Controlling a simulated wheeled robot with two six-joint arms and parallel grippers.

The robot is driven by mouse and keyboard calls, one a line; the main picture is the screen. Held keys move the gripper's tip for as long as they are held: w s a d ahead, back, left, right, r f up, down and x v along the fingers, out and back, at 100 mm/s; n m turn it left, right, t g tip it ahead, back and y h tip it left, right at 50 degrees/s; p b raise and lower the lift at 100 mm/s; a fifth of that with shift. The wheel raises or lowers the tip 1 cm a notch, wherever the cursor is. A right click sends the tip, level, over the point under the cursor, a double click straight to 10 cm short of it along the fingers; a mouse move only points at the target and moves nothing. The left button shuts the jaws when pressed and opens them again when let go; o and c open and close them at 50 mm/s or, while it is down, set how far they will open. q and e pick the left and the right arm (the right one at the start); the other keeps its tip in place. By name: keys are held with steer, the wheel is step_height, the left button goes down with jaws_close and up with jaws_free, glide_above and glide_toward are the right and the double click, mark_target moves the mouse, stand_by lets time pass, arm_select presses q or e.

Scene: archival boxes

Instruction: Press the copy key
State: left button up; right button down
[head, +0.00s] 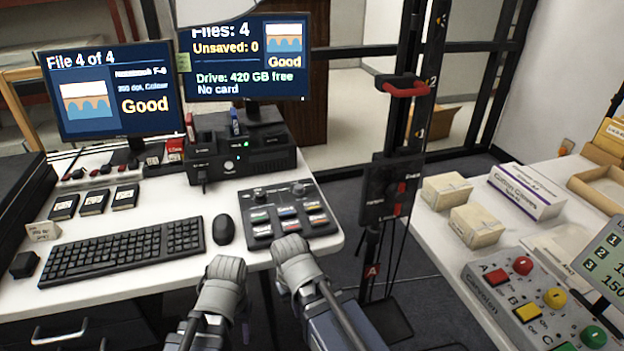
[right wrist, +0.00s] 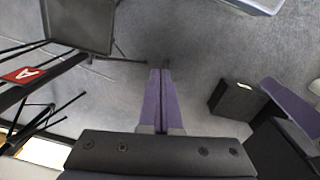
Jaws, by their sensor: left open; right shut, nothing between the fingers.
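A dark control panel (head: 288,213) with several coloured, labelled keys and knobs lies on the left desk, right of the mouse. Its key labels are too small to read, so I cannot tell which is the copy key. My left gripper (head: 246,329) is mostly hidden by its arm at the bottom of the head view; only a bit of purple finger shows, below the desk edge and apart from the panel. My right gripper (right wrist: 163,72) is shut and empty in the right wrist view, its purple fingers over the grey floor. In the head view it is hidden behind its arm.
Behind the panel stand a black dock (head: 240,160) and two monitors, one reading "No card". A keyboard (head: 122,252) and a mouse (head: 224,229) lie left. A dark stand (head: 392,190) rises between the desks. The right table holds boxes and a button console (head: 530,300).

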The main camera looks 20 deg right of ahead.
steer(key=w+d+r+m+p, duration=0.1)
steer(key=d+r+p, duration=0.1)
steer(key=r+p, duration=0.4)
steer(key=w+d+r+m+p, duration=0.1)
steer(key=w+d+r+p, duration=0.1)
steer(key=r+p, duration=0.45)
arm_select(q)
step_height(320, 180, up, 21)
steer(key=p, duration=0.5)
steer(key=shift+f, duration=0.2)
arm_select(e)
step_height(320, 180, up, 15)
steer(key=m+t+h, duration=0.6)
steer(key=m, duration=1.4)
glide_above(316, 200)
steer(key=s+a, duration=0.2)
steer(key=a, duration=0.1)
steer(key=shift+s+d+f, duration=0.1)
steer(key=shift+d, duration=0.05)
arm_select(q)
steer(key=shift+f, duration=0.1)
arm_select(e)
steer(key=shift+f, duration=0.15)
arm_select(q)
step_height(316, 200, down, 9)
steer(key=b, duration=0.8)
arm_select(e)
step_height(316, 200, down, 9)
steer(key=shift+r, duration=0.2)
